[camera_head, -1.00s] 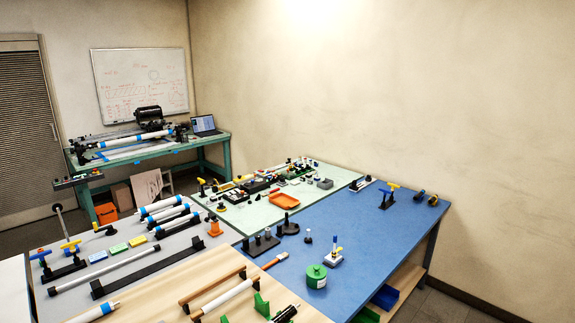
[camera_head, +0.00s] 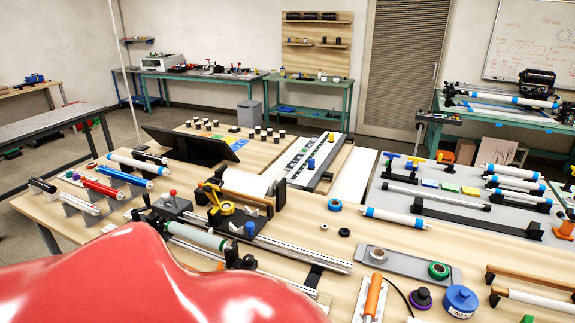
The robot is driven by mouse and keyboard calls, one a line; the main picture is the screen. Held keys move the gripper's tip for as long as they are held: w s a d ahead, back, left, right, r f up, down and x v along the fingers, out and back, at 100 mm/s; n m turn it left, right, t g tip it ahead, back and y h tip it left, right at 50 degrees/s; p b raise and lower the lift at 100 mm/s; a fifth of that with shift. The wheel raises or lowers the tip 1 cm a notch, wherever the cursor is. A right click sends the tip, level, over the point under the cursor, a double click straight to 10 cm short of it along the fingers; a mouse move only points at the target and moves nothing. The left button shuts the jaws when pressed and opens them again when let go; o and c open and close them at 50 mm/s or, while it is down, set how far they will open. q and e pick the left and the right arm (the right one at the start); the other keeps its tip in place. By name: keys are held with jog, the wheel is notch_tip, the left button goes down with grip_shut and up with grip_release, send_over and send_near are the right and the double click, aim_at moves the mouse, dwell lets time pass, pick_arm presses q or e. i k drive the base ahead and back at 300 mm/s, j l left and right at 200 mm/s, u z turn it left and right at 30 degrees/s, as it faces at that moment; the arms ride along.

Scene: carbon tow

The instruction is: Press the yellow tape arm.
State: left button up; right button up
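Neither of my grippers is in view.
A white roll (camera_head: 247,185) lies behind the yellow arm. A blue tape roll (camera_head: 334,205), a grey tray (camera_head: 408,264) and a blue wax pot (camera_head: 460,301) are to the right. The near left table area is hidden.

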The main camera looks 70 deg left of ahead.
aim_at(207, 187)
jog(key=u, duration=2.65)
